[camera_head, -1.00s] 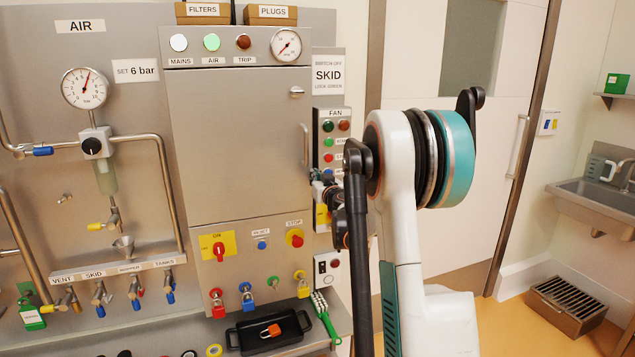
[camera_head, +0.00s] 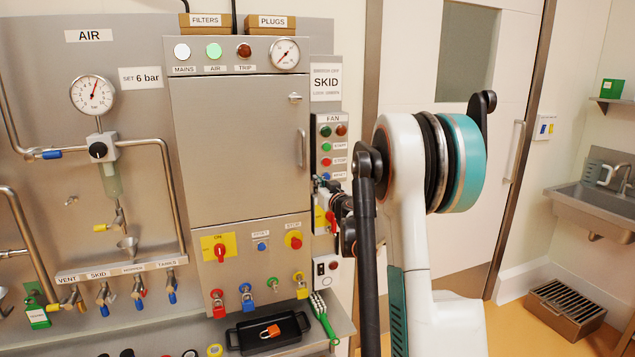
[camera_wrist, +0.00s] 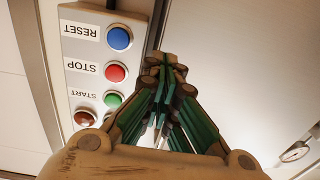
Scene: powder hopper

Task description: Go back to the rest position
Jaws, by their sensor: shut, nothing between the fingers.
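My gripper (camera_wrist: 165,66) is shut and empty, its green-sided fingers together in the wrist view. They point toward the side of the fan panel (camera_wrist: 70,45), beside its blue reset button (camera_wrist: 119,38) and red stop button (camera_wrist: 115,72). I cannot tell the exact gap to the panel. In the head view my gripper (camera_head: 323,187) shows small, at the lower part of the fan panel (camera_head: 324,133), partly hidden by my arm. The arm stands folded in front of the door, right of the cabinet.
The steel cabinet (camera_head: 240,140) is left of my arm. Below it a shelf holds a black tray (camera_head: 237,339) with an orange padlock (camera_head: 272,331). Air pipes and a gauge (camera_head: 93,96) are at the left. A door (camera_head: 430,80) and sink (camera_head: 592,205) are at the right.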

